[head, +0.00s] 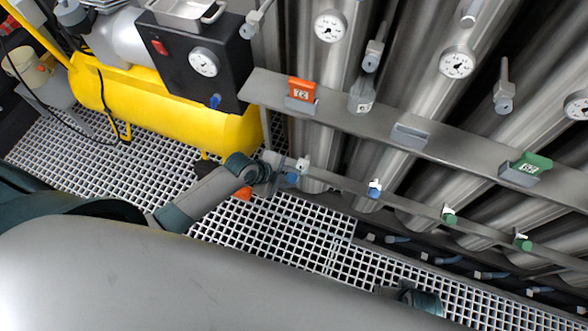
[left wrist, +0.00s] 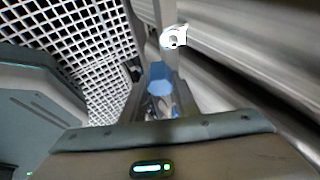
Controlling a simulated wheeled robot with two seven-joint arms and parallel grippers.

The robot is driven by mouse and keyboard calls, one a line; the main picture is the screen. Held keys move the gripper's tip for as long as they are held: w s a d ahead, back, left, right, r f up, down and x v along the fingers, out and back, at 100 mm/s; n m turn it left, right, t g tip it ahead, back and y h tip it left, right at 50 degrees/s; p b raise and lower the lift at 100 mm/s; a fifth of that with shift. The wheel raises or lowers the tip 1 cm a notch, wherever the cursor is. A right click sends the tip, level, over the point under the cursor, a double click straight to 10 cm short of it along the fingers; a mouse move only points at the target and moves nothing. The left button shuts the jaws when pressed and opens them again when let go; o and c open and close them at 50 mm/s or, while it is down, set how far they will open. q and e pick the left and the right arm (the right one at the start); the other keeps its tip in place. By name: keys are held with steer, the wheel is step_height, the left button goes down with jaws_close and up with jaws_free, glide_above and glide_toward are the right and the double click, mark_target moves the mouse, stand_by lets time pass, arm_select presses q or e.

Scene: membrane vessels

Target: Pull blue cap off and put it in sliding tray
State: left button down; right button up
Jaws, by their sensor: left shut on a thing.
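My left gripper (head: 284,176) reaches the lower metal rail at its left end. It is shut on a blue cap (head: 292,179), just below a white fitting (head: 303,165). In the left wrist view the blue cap (left wrist: 160,76) sits between the fingers (left wrist: 162,98), close to the white fitting (left wrist: 173,37). I cannot tell whether cap and fitting still touch. A metal tray with a handle (head: 186,13) lies on the black box at the top left; I cannot tell whether it slides. A dark teal part of my right arm (head: 420,298) shows at the bottom; its fingers are unclear.
Another blue cap (head: 375,190) and green caps (head: 449,217) hang along the rail to the right. Steel vessels with gauges (head: 457,64) stand behind. A yellow tank (head: 160,105) carries the black box (head: 190,52). The floor is white grating (head: 300,235).

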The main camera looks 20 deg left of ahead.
arm_select(q)
steer(key=s+r+p, duration=0.2)
steer(key=s+p, duration=0.2)
steer(key=s, duration=0.3)
steer(key=s+r+p, duration=0.2)
steer(key=s+p, duration=0.3)
steer(key=s, duration=0.3)
steer(key=shift+a+r, duration=0.25)
steer(key=shift+r, duration=0.05)
steer(key=shift+s+d, duration=0.1)
stand_by(0.7)
